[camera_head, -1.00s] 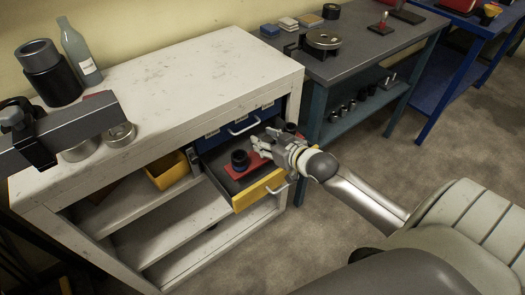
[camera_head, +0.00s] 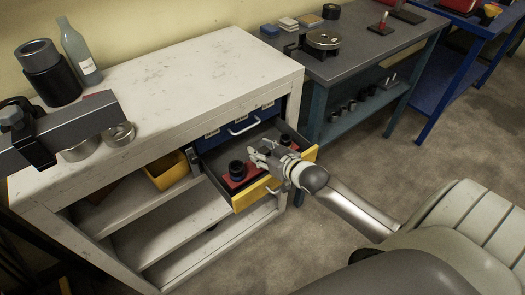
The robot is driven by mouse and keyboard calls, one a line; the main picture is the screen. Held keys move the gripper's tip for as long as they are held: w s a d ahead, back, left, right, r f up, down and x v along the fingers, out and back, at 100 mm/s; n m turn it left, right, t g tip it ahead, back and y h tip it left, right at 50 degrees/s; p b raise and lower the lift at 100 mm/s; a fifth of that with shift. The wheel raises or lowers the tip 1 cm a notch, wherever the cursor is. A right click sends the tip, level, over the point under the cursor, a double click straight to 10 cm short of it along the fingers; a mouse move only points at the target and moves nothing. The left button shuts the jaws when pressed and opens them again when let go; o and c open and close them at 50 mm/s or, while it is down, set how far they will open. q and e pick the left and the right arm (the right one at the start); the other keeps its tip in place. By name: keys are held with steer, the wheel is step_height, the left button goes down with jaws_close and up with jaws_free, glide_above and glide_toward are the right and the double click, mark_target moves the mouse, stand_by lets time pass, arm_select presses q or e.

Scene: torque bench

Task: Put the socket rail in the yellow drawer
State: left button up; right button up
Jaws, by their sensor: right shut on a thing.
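The socket rail (camera_head: 229,184) is a red strip with dark round sockets on it. It is inside the open yellow drawer (camera_head: 246,200), low between its walls; I cannot tell whether it touches the drawer floor. My right gripper (camera_head: 258,160) reaches over the drawer's yellow front and is shut on the rail. The fingers and wrist hide the rail's middle. A black socket (camera_head: 237,171) stands up at its left end, and another dark socket (camera_head: 285,141) shows beyond the hand. My left gripper is not in view.
A blue drawer (camera_head: 240,128) is closed above the yellow one. A yellow bin (camera_head: 168,174) stands on the shelf to the left. The white bench top (camera_head: 190,75) is mostly clear, with a bottle (camera_head: 80,55) at its far left. A grey table (camera_head: 375,50) stands at right.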

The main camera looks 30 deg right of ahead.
steer(key=shift+f, duration=0.15)
steer(key=shift+s+a+f, duration=0.1)
steer(key=shift+f, duration=0.05)
steer(key=o, duration=1.1)
steer(key=shift+s+f, duration=0.25)
steer(key=shift+f, duration=0.15)
steer(key=shift+o, duration=0.2)
steer(key=shift+r, duration=0.2)
steer(key=v, duration=0.4)
steer(key=r+v, duration=0.1)
steer(key=v, duration=0.7)
steer(key=shift+w+r+p, duration=0.25)
steer(key=shift+w+p, duration=0.05)
steer(key=shift+p, duration=0.05)
steer(key=shift+f, duration=0.15)
